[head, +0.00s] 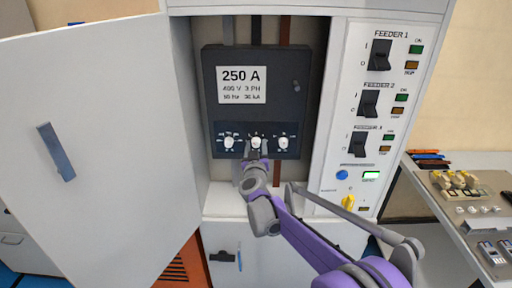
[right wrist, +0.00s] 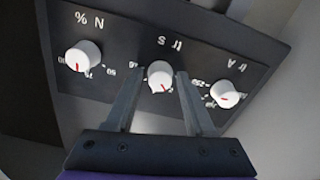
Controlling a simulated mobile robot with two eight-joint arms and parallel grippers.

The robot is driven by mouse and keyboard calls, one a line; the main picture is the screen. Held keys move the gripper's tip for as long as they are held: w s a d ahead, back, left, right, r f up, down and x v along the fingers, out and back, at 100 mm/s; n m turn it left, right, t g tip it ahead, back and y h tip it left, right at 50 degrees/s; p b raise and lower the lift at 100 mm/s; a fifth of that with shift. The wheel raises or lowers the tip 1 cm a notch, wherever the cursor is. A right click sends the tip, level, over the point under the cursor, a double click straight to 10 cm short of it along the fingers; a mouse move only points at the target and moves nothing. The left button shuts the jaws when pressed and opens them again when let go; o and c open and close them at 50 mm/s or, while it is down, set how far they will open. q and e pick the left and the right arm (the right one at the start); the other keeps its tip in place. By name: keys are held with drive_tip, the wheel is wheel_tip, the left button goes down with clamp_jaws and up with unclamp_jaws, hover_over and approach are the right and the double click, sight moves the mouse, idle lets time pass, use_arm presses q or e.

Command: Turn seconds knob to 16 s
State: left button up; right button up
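The seconds knob (right wrist: 160,75) is the middle one of three white knobs, with "tr s" printed upside down by it in the right wrist view. Its red mark points down and slightly right there. In the head view this knob (head: 256,142) is at the bottom centre of the dark 250 A breaker (head: 287,65). My right gripper (head: 256,156) reaches up to it from below. Its two fingers (right wrist: 160,82) are apart, one on each side of the knob. A gap shows on the left; contact on the right is unclear. My left gripper is not in view.
The "Ir A" knob (right wrist: 224,93) and "N %" knob (right wrist: 84,56) flank the middle knob closely. The open cabinet door (head: 100,170) stands left. The feeder panel (head: 345,130), with switches and a yellow knob (head: 348,202), is right. A bench (head: 425,175) stands far right.

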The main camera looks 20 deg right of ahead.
clamp_jaws()
